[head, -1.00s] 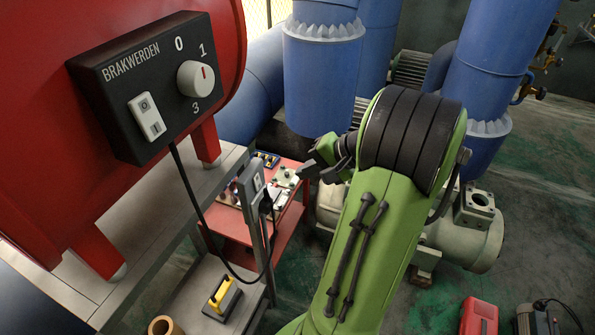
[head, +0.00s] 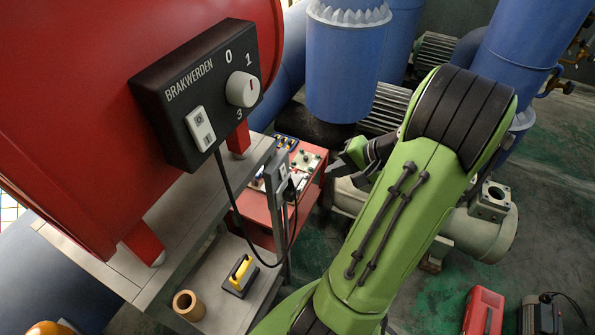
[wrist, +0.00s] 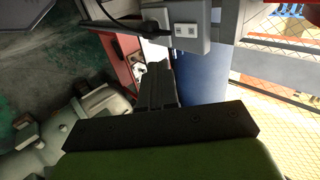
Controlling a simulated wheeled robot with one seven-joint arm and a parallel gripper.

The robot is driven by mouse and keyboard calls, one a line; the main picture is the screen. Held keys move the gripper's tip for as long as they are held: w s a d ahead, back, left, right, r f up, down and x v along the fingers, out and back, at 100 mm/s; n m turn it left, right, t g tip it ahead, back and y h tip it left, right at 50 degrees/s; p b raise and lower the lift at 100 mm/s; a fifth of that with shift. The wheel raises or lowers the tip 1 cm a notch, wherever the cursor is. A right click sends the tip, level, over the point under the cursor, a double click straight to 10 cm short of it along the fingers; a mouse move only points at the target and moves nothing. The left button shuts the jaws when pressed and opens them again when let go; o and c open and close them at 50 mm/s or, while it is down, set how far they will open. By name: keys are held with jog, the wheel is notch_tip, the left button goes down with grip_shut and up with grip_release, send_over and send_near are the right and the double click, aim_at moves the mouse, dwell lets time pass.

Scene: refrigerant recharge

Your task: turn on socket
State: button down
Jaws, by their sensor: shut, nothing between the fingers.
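The grey socket box (head: 282,172) is fixed on a metal post beside the bench, with a dark plug and cable at its face. In the wrist view the socket box (wrist: 190,44) is at the top, with a small pale two-part panel (wrist: 187,31) on its face. The black plug and cable (wrist: 125,22) run to its left side. My gripper (head: 338,166) is to the right of the socket in the head view, apart from it. In the wrist view its shut, empty fingers (wrist: 157,70) point up toward the area just below the box.
A black control box (head: 195,95) labelled BRAKWERDEN is on the red tank (head: 70,90). A red cart (head: 258,228) with small items stands behind the post. A yellow-handled tool (head: 240,272) and a brown ring (head: 188,303) are on the lower shelf. Blue pipes (head: 345,70) stand behind.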

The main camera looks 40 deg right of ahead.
aim_at(284, 174)
jog(key=x, duration=0.4)
jog(key=w+r+b+x, duration=0.1)
jog(key=x, duration=0.4)
jog(key=w+r+x, duration=0.1)
jog(key=x, duration=0.3)
jog(key=shift+w+a+f+b, duration=0.15)
jog(key=shift+a+b, duration=0.15)
jog(key=shift+a, duration=0.05)
jog(key=shift+f, duration=0.1)
jog(key=shift+w+f+t+b, duration=0.15)
jog(key=shift+f+t+b, duration=0.15)
jog(key=shift+b, duration=0.35)
jog(key=shift+r+p, duration=0.95)
jog(key=shift+r, duration=0.25)
